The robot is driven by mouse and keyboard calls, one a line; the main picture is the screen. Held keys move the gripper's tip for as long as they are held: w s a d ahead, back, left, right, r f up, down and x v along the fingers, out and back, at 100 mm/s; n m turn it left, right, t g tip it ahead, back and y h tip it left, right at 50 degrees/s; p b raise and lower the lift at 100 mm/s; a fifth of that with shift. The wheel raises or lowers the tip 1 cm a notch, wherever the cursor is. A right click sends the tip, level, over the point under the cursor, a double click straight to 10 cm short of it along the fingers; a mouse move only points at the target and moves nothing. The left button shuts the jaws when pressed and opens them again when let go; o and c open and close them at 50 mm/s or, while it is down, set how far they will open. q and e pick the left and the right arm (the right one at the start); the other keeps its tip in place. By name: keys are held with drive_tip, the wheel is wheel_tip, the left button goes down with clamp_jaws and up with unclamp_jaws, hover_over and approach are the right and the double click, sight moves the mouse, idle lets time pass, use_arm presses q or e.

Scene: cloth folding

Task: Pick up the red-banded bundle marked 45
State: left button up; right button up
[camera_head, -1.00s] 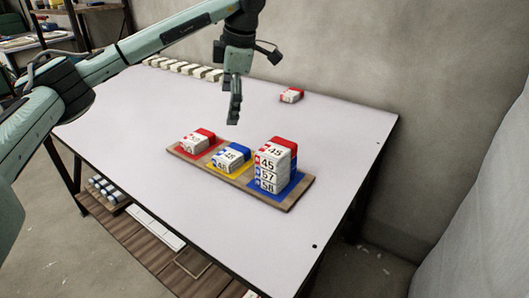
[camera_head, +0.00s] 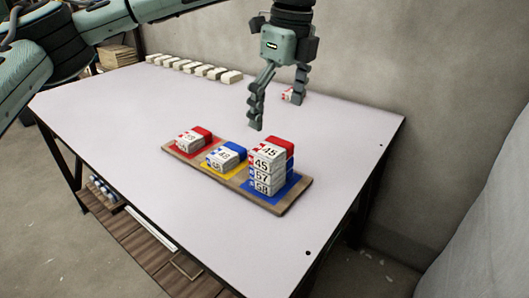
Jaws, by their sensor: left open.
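A stack of bundles stands on the blue pad at the right end of the wooden board (camera_head: 284,206). Its top bundle (camera_head: 270,148) has a red band and is marked 45. The bundle under it (camera_head: 262,165) also reads 45, with ones marked 57 and 58 (camera_head: 262,186) lower down. My left gripper (camera_head: 278,112) is open and empty, pointing down above the table behind the stack, its fingers apart. It touches no bundle. Another red-marked bundle (camera_head: 287,95) lies at the back of the table, partly hidden by a finger. My right gripper is out of view.
On the board, a red-banded bundle (camera_head: 190,139) sits on the red pad and blue-banded bundles (camera_head: 225,156) on the yellow pad. Several pale bundles (camera_head: 190,66) line the table's back left. A wall (camera_head: 380,60) rises behind. The table's front left (camera_head: 110,135) is clear.

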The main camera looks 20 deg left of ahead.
sight(272, 147)
use_arm(q)
drive_tip(key=shift+f, duration=0.3)
drive_tip(key=f, duration=0.4)
drive_tip(key=a+f, duration=0.1)
drive_tip(key=f, duration=0.2)
drive_tip(key=shift+w+p, duration=0.25)
drive_tip(key=shift+p, duration=0.15)
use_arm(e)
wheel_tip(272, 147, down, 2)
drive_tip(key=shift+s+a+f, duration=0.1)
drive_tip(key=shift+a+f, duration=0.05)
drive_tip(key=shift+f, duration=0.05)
use_arm(q)
drive_tip(key=shift+c, duration=1.2)
drive_tip(key=c, duration=1)
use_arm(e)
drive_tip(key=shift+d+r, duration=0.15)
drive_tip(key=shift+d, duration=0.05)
